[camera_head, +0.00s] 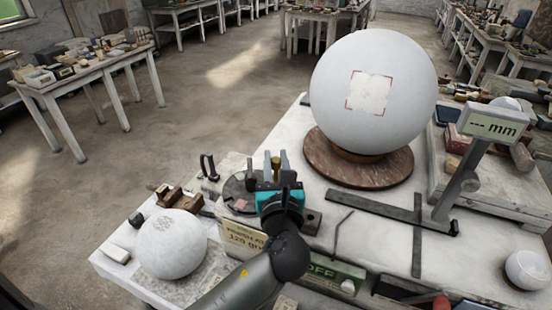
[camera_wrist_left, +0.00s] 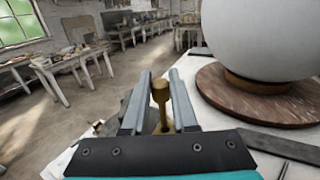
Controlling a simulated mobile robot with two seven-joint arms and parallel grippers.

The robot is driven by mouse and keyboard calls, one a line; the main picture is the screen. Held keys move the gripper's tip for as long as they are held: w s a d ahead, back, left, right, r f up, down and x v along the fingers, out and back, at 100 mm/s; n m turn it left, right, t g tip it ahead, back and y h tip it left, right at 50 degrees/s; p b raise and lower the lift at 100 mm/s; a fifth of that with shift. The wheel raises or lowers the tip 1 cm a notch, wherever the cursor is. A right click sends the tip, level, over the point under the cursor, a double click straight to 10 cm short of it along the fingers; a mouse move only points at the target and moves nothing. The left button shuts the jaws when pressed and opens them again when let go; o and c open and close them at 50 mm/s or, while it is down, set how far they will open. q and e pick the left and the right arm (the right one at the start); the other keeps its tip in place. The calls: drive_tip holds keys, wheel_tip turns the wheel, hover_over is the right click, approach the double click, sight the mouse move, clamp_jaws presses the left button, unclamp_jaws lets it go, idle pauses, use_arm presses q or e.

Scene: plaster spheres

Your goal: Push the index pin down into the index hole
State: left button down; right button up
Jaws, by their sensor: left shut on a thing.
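A brass pin with a wide round head (camera_head: 276,164) stands between the fingers of my left gripper (camera_head: 270,170). In the left wrist view the brass pin (camera_wrist_left: 161,93) is upright between the two grey fingers of the left gripper (camera_wrist_left: 160,88). The left gripper is shut on the pin. A dark round plate (camera_head: 236,186) shows partly to the left of the gripper. My right gripper is not in view.
A large plaster sphere (camera_head: 373,92) rests on a round reddish-brown base (camera_head: 326,166) at right. A smaller sphere (camera_head: 171,243) lies at left. A readout marked mm (camera_head: 488,122) stands on a post at right. Dark flat bars lie on the bench.

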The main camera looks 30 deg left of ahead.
sight(276, 179)
use_arm(q)
drive_tip(key=shift+f+b, duration=1.5)
drive_tip(key=shift+f, duration=0.95)
drive_tip(key=c, duration=0.6)
unclamp_jaws()
drive_tip(key=shift+r, duration=0.1)
drive_tip(key=shift+r+p, duration=2)
drive_tip(key=shift+p, duration=0.6)
drive_tip(key=shift+s+d+f, duration=0.1)
drive_tip(key=shift+f, duration=0.05)
